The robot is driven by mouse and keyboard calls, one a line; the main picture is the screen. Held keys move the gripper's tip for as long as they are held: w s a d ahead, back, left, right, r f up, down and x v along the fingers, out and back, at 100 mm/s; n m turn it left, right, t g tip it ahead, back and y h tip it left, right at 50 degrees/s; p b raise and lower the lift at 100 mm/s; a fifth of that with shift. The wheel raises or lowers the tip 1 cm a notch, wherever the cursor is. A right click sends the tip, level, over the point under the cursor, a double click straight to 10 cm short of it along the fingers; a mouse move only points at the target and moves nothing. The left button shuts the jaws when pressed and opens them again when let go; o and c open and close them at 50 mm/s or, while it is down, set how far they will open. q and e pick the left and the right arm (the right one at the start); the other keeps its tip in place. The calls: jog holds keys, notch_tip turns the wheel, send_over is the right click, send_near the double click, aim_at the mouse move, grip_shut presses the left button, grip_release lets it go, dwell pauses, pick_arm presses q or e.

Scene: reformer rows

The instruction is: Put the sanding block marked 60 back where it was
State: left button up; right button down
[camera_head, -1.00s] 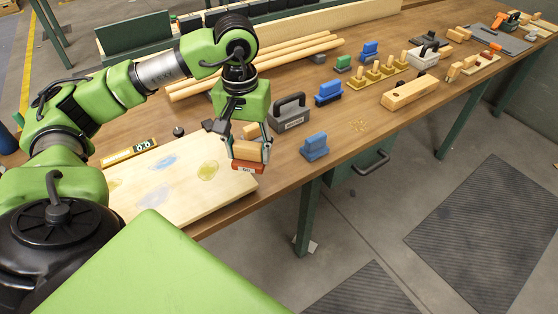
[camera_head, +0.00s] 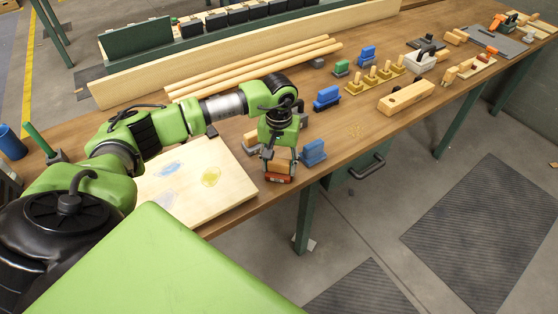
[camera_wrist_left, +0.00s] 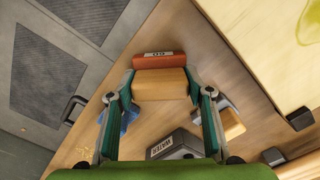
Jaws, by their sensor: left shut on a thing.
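My left gripper (camera_head: 280,164) is shut on a sanding block (camera_head: 279,178) with a wooden top and a red-orange base. In the left wrist view the block (camera_wrist_left: 160,85) sits between the two fingers, with a pale label on its red side that is too small to read surely. The gripper holds it near the table's front edge, just right of the pale board (camera_head: 228,200). Whether the block touches the table is unclear. A blue block (camera_head: 313,153) stands close to its right. My right gripper is not in view.
A grey block with lettering (camera_wrist_left: 175,145) and a wooden-topped block (camera_wrist_left: 233,123) stand near the gripper. Bare table lies right of the near blue block.

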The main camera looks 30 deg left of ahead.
aim_at(279, 161)
pick_arm(q)
jog(key=shift+f, duration=0.1)
jog(key=o, duration=1.1)
jog(key=shift+c, duration=0.2)
notch_tip(279, 161, up, 11)
jog(key=b, duration=0.3)
jog(key=shift+r, duration=0.65)
